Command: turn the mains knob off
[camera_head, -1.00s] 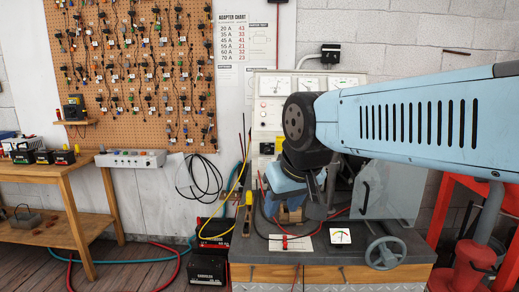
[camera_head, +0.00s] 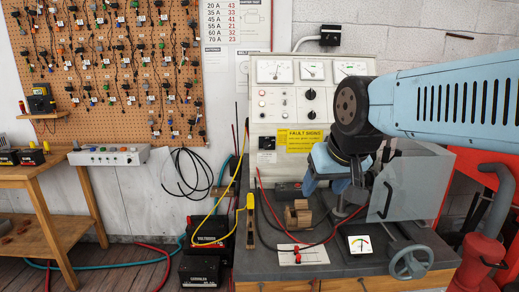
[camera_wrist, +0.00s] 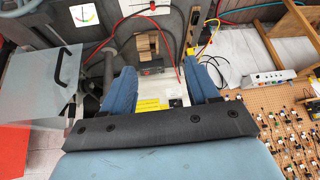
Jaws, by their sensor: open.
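The grey-white test panel (camera_head: 283,115) stands at the back of the bench, with three dials along its top. Two black round knobs (camera_head: 310,104) sit one above the other at its middle. A black square switch (camera_head: 267,143) with a pale centre is at its lower left, beside a yellow label (camera_head: 305,138). Which of these is the mains knob I cannot read. My gripper (camera_head: 335,185) is open and empty in front of the panel's lower right, apart from the knobs. Its blue fingers (camera_wrist: 163,75) show in the wrist view, with part of the panel and yellow label between them.
A clear shield (camera_head: 415,185) with a black handle stands right of my gripper. A yellow lead (camera_head: 222,215) hangs at the left edge.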

